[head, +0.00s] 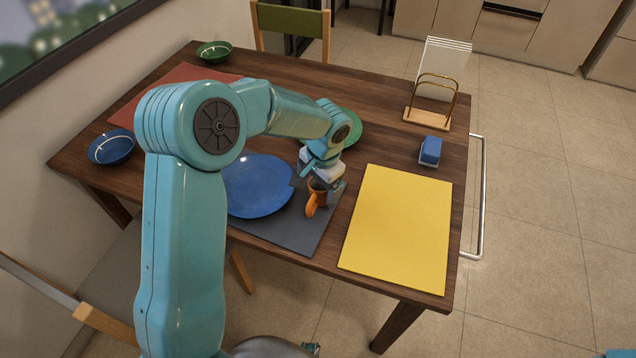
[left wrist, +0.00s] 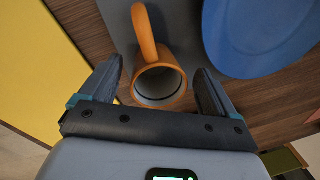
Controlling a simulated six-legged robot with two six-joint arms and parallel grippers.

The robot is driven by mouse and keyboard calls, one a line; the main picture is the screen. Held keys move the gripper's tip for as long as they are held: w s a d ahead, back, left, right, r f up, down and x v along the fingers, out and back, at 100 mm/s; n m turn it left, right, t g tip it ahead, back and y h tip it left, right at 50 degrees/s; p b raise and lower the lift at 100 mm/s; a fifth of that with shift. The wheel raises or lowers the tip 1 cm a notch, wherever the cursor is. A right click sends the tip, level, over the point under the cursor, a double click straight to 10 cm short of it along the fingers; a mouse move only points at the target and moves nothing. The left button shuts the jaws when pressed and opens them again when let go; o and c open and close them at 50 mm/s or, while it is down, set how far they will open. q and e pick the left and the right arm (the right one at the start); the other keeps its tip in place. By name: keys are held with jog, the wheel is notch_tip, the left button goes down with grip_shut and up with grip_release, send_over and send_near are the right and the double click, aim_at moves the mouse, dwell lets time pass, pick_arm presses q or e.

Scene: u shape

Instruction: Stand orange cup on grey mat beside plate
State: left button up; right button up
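The orange cup (head: 313,202) stands upright by the right edge of the grey mat (head: 288,232), beside the blue plate (head: 258,186). In the left wrist view the cup (left wrist: 160,84) shows its open mouth, with its handle towards the top of the picture. My left gripper (head: 325,188) is over the cup, pointing down. Its two fingers (left wrist: 155,90) are spread either side of the cup, with a gap on each side. The blue plate (left wrist: 262,35) lies on the mat. My left arm hides part of the table. My right gripper is not seen.
A yellow mat (head: 398,228) lies to the right of the cup. A green plate (head: 349,130) is behind my gripper. A blue block (head: 430,151), a rack (head: 428,118) and bowls (head: 112,148) stand farther off. Bare wood lies between the grey and yellow mats.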

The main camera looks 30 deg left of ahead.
aim_at(322, 204)
pick_arm(q)
jog(key=shift+w+r, duration=0.1)
jog(key=shift+r, duration=0.4)
notch_tip(322, 204, up, 11)
jog(key=d+p, duration=0.1)
jog(key=shift+s+d, duration=0.2)
jog(key=shift+d, duration=0.05)
jog(key=shift+s, duration=0.1)
